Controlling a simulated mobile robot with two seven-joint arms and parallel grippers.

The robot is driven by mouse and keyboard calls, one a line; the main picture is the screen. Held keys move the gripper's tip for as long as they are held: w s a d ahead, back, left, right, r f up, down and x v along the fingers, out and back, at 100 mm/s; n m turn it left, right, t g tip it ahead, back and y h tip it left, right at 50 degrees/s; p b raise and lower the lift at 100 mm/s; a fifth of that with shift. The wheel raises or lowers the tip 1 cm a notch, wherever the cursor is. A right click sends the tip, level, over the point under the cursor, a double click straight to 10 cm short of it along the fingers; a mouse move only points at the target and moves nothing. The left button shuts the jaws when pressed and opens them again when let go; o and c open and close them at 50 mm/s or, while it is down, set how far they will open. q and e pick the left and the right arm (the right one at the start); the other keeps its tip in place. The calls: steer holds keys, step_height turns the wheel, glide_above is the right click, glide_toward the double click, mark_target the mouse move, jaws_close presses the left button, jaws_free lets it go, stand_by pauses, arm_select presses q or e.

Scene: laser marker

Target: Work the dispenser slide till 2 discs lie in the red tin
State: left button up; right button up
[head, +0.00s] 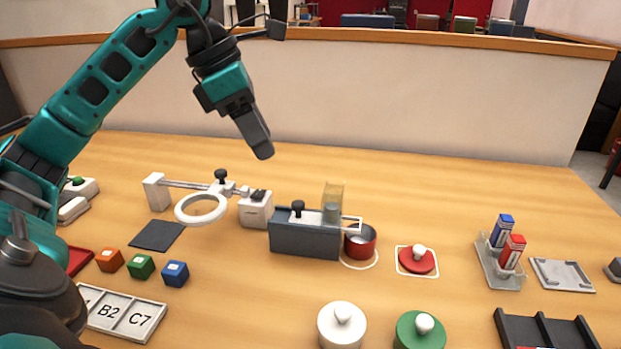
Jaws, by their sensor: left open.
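The dispenser (304,238) is a dark grey block in the middle of the table. A slide with a black knob (297,211) sits on its top, and a clear tube (333,203) with grey content rises near its right end. The red tin (360,246) stands at the dispenser's right end, inside a white ring mark. Part of the slide's pale frame reaches over the tin, and I cannot see whether discs lie inside. My left gripper (262,150) hangs open and empty in the air, above and to the left of the dispenser. My right gripper is out of view.
A white ring on a stand (201,208) is left of the dispenser. A red lid (417,260) lies to the right of the tin. White (341,326) and green (420,333) knobbed lids are in front. Small coloured cubes (141,266) sit at left front. A rack (502,262) stands at right.

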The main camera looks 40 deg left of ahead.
mark_target(297, 203)
arm_select(q)
steer(key=b+x, duration=0.2)
steer(key=x, duration=1)
steer(key=shift+w+a+f, duration=0.1)
steer(key=shift+f, duration=0.25)
jaws_close()
